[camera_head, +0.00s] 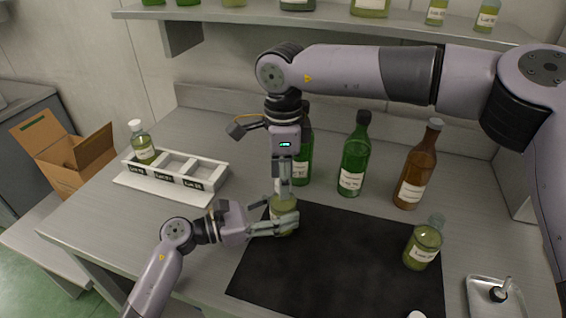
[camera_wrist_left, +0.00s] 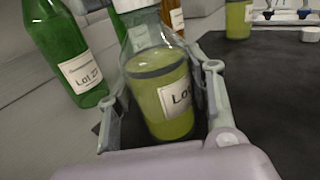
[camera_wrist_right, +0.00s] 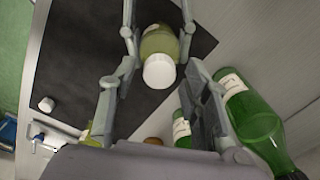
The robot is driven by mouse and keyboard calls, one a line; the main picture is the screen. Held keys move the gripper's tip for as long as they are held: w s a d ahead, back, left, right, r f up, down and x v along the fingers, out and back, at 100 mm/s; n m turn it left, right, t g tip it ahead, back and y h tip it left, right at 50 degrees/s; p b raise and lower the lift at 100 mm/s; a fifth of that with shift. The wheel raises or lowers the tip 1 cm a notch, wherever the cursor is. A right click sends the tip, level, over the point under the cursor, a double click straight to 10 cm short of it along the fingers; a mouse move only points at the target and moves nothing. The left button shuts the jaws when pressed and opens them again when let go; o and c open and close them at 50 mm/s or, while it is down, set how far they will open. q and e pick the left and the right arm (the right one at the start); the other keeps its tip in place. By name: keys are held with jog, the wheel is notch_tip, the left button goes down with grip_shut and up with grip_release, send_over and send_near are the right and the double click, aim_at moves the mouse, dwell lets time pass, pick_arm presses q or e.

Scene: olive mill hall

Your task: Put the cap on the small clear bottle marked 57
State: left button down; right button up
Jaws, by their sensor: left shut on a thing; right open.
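My left gripper (camera_head: 276,216) is shut around the body of a small clear bottle (camera_head: 284,204) of yellow-green oil. In the left wrist view the bottle (camera_wrist_left: 163,100) stands between the fingers, its label showing "Lo" with the number cut off. A white cap (camera_wrist_right: 158,72) sits at the top of this bottle in the right wrist view; whether it is fully seated I cannot tell. My right gripper (camera_head: 284,188) points down above the bottle, open, fingers apart on either side of the cap. A similar small bottle (camera_head: 422,248) stands on the mat's right side, apparently uncapped.
A black mat (camera_head: 330,270) covers the front middle. A loose white cap (camera_wrist_right: 46,104) lies on it. Green bottles (camera_head: 354,160) and a brown bottle (camera_head: 416,170) stand behind. A white rack (camera_head: 205,170) with one capped bottle (camera_head: 143,146) is left; a metal tray (camera_head: 482,290) is front right.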

jog(key=shift+f, duration=0.25)
jog(key=shift+c, duration=0.5)
grip_shut()
jog(key=m, duration=0.5)
jog(key=shift+o, duration=1.2)
grip_release()
notch_tip(320, 180, up, 12)
